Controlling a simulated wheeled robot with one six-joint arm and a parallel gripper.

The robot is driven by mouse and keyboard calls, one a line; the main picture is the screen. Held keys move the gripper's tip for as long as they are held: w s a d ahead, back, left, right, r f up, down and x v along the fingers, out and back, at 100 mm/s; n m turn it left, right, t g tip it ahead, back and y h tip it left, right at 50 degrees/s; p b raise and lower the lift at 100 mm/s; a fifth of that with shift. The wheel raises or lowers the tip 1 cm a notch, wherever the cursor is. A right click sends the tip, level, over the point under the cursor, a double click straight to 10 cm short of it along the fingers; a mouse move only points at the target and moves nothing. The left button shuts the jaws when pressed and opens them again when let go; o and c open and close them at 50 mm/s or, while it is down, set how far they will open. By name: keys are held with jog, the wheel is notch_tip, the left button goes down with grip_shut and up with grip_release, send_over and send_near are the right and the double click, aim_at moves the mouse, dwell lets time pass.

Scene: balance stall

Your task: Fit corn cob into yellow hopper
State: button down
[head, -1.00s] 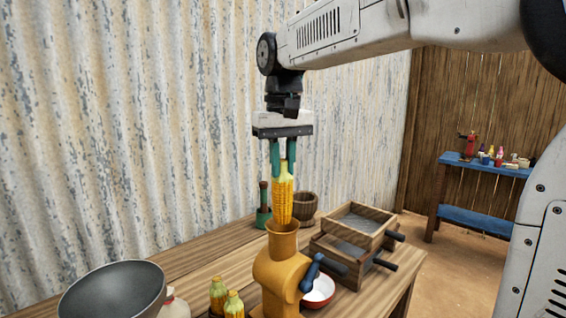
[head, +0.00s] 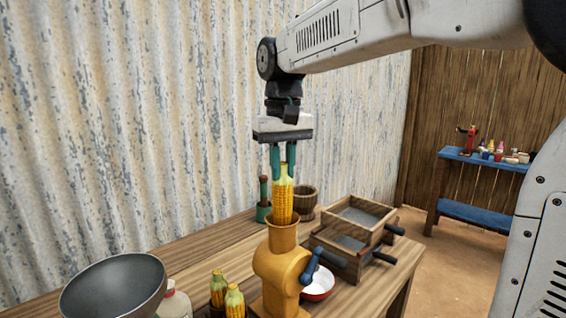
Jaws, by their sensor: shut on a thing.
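The yellow hopper (head: 282,238) is the flared top of an orange-yellow mill with a dark blue crank, standing on the wooden table. My gripper (head: 283,168) points down above it, with teal fingers shut on the top of a corn cob (head: 283,198). The cob is upright. Its lower end is at the hopper mouth and its tip is hidden behind the near rim, so it appears to be slightly inside. I cannot tell whether it touches the rim.
Two more corn cobs (head: 235,302) stand left of the mill, near a dark bowl (head: 112,287). Wooden sieve boxes (head: 352,222) and a red-white bowl (head: 319,283) are at the right. A wooden mortar (head: 305,203) and a green item (head: 263,212) stand behind. A corrugated wall backs the table.

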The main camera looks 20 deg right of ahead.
aim_at(283, 199)
jog(key=shift+f, duration=3.75)
jog(key=c, duration=0.7)
grip_release()
jog(key=shift+c, duration=0.2)
jog(key=shift+r, duration=3.5)
